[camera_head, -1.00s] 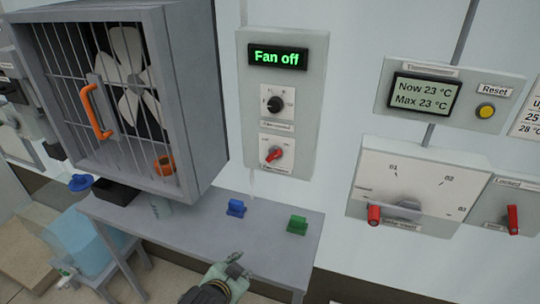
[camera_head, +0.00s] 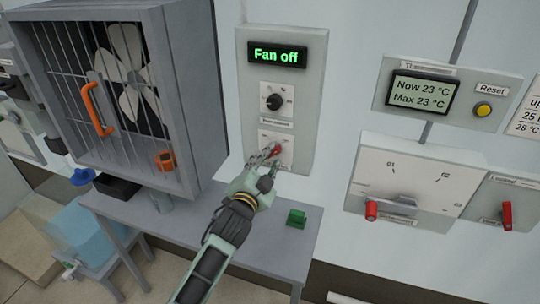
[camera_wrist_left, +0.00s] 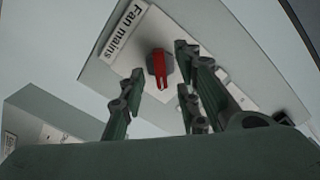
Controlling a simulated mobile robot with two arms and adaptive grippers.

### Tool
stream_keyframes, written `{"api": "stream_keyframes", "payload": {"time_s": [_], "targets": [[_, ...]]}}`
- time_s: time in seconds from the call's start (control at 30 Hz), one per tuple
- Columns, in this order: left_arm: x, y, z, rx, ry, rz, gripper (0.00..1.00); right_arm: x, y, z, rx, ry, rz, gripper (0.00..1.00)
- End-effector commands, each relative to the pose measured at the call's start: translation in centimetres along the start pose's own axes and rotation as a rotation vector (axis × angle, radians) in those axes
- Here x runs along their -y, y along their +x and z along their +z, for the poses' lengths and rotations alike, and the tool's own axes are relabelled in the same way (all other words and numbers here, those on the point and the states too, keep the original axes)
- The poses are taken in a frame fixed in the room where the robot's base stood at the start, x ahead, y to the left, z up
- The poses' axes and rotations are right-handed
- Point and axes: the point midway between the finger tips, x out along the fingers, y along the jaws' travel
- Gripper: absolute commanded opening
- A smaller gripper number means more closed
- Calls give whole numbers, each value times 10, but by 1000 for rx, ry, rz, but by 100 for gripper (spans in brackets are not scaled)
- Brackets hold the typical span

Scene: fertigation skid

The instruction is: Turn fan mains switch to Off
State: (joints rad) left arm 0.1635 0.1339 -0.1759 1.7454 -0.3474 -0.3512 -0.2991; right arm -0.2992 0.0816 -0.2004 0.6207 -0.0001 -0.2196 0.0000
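The fan mains switch (camera_head: 275,149) is a red knob on a white plate, low on the grey fan panel (camera_head: 305,100). In the left wrist view the red knob (camera_wrist_left: 159,66) stands beside the label "Fan mains" (camera_wrist_left: 124,27). My left gripper (camera_head: 266,162) reaches up to the knob and partly covers it in the head view. In the wrist view its fingers (camera_wrist_left: 160,98) are apart, with the knob just beyond and between their tips; no grip on it shows. The display (camera_head: 277,54) reads "Fan off". My right gripper is not in view.
A black knob (camera_head: 275,102) sits above the switch. The caged fan (camera_head: 130,80) with an orange handle (camera_head: 98,110) stands left. A grey bench (camera_head: 262,240) with a green block (camera_head: 296,218) lies below. Other panels with red handles (camera_head: 371,210) are at right.

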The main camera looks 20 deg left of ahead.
Motion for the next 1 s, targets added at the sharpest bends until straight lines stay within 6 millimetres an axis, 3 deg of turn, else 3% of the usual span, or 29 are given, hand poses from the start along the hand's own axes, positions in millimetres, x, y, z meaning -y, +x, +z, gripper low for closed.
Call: {"api": "stream_keyframes", "payload": {"time_s": [0.17,0.47,0.8,1.0], "targets": [[0,14,0,0,-1,0,30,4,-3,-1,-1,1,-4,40],[0,16,1,1,-1,1,30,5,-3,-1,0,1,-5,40],[0,16,1,1,-1,1,0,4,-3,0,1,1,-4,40],[-1,16,1,2,-1,1,0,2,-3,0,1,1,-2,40]]}}
